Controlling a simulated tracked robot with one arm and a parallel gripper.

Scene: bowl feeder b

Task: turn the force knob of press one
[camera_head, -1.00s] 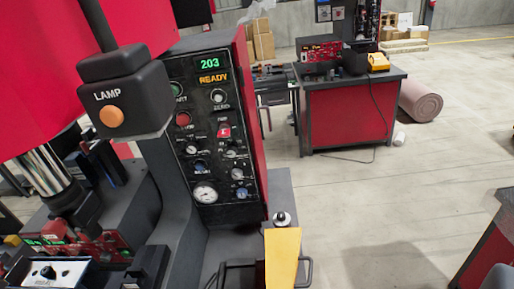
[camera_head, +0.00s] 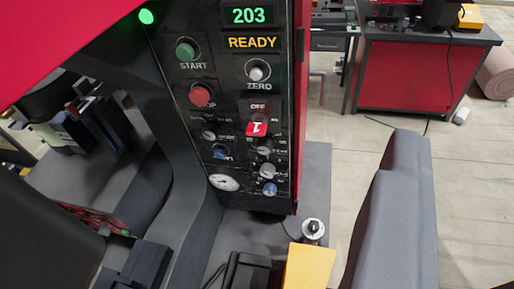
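The control panel of a press (camera_head: 235,100) faces me, its display lit with 203 and READY. It carries a white ZERO knob (camera_head: 257,71). Lower down are a grey knob (camera_head: 265,149), another grey knob (camera_head: 267,170) and blue knobs (camera_head: 269,188) (camera_head: 220,152). Their small labels are too blurred to read, so I cannot tell which is the force knob. My gripper (camera_head: 218,150) appears open and empty, with a broad grey finger at the right and a dark one at the left edge. The panel shows between them, and no finger visibly touches a knob.
The panel also has a green START button (camera_head: 186,51), a red button (camera_head: 201,95), a red switch tag (camera_head: 257,129) and a round gauge (camera_head: 224,182). A yellow block (camera_head: 308,267) and a small black-and-white knob (camera_head: 313,230) are below. A red workbench (camera_head: 410,75) stands behind right.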

